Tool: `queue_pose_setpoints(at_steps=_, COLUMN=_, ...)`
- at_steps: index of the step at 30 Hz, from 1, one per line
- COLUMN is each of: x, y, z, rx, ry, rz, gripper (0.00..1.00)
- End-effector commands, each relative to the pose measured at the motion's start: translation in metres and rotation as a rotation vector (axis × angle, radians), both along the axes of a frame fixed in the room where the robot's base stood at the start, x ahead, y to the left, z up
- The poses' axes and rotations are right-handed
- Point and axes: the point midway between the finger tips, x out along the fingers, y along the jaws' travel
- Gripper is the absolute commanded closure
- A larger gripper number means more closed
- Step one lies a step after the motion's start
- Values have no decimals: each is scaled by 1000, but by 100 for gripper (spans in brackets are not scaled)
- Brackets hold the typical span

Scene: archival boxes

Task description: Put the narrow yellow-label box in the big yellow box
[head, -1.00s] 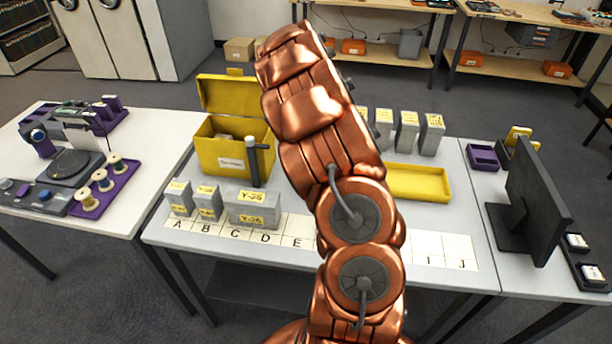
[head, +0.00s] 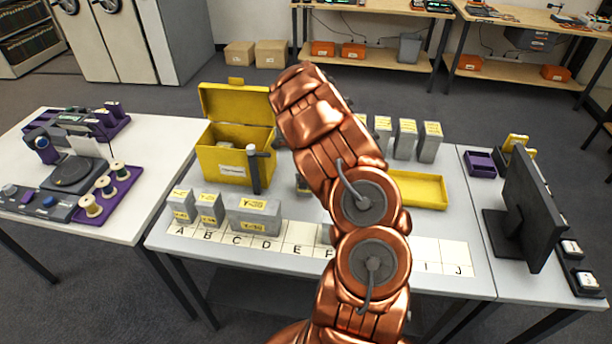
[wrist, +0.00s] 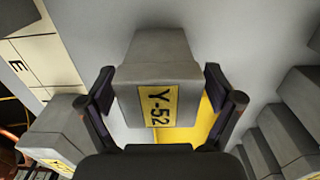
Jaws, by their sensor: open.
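A grey box with a yellow label reading Y-52 (wrist: 150,65) stands between the two fingers of my open gripper (wrist: 158,78) in the wrist view. The fingers are on either side of it; I cannot tell whether they touch it. In the head view my arm hides the gripper and most of what is around it. The big yellow box (head: 222,167) stands on the table left of my arm, its lid raised, with something grey inside. Narrow grey boxes with yellow labels stand near cards A (head: 181,206) and B (head: 209,210).
A wider grey box (head: 254,216) stands near C and D. A dark upright post (head: 254,172) stands in front of the yellow box. More grey boxes (head: 404,140) stand at the back right behind a yellow tray (head: 422,204). A monitor (head: 530,205) is at far right.

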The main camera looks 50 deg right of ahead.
Motion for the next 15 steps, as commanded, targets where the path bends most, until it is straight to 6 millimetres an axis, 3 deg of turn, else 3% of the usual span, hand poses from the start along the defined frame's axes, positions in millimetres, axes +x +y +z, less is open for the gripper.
queue_pose_setpoints(at_steps=5, x=0, y=0, z=-13, rx=0, ry=-1, rz=-1, gripper=9)
queue_pose_setpoints(at_steps=11, x=0, y=0, z=-14, rx=-1, ry=-3, rz=-1, gripper=9)
queue_pose_setpoints(at_steps=15, x=0, y=0, z=-14, rx=-1, ry=-3, rz=-1, gripper=24)
